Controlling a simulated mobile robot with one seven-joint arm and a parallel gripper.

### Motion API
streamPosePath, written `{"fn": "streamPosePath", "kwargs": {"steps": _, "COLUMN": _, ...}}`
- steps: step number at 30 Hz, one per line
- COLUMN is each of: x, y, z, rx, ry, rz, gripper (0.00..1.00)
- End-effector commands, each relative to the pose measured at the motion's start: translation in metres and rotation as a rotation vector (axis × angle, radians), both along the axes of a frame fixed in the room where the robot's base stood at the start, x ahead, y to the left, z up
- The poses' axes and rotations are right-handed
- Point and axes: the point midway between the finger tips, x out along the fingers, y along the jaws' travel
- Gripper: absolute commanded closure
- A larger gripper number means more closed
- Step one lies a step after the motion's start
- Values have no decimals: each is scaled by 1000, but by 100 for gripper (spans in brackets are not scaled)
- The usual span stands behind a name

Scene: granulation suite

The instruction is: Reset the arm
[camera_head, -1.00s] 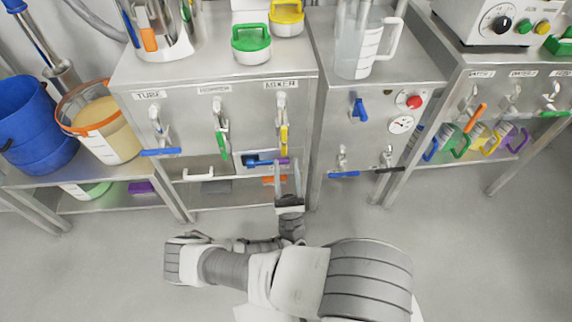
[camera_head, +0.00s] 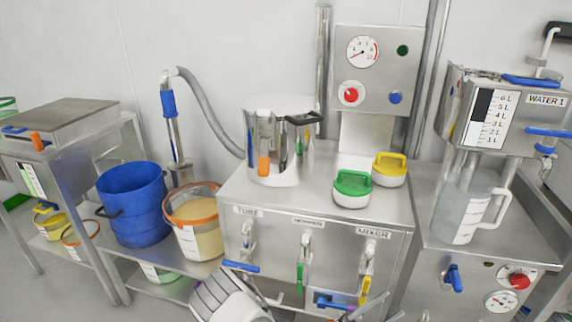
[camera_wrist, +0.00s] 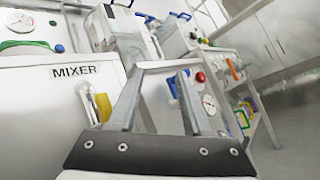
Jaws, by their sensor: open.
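My gripper (camera_wrist: 162,72) shows in the wrist view with its two metal fingers apart. No object can be made out held between them. The MIXER cabinet front (camera_wrist: 55,95) is to its left, with a valve with a yellow handle (camera_wrist: 104,107) close beside the left finger. In the head view, only a pale part of my arm and the finger ends show at the bottom edge, in front of the cabinet (camera_head: 330,232) with valves labelled TURE-like, a blurred word and MIXER.
A steel pot (camera_head: 283,150), green-lidded (camera_head: 352,187) and yellow-lidded (camera_head: 390,168) containers stand on the cabinet. A clear jug (camera_head: 462,215) stands right, under the WATER 1 tank (camera_head: 490,115). Blue (camera_head: 132,200) and orange-rimmed (camera_head: 193,222) buckets stand left. Floor shows at far right of the wrist view.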

Motion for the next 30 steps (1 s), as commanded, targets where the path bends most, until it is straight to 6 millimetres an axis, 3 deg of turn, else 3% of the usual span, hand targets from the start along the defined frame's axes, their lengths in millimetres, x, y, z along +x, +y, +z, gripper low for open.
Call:
{"fn": "streamPosePath", "kwargs": {"steps": 3, "x": -10, "y": -8, "z": 17, "rx": 132, "ry": -51, "rz": -135, "gripper": 50}}
{"fn": "streamPosePath", "kwargs": {"steps": 14, "x": -48, "y": -18, "z": 52, "rx": 541, "ry": -185, "rz": -468, "gripper": 50}}
{"fn": "streamPosePath", "kwargs": {"steps": 30, "x": -91, "y": 4, "z": 98, "rx": 1210, "ry": -405, "rz": -737, "gripper": 50}}
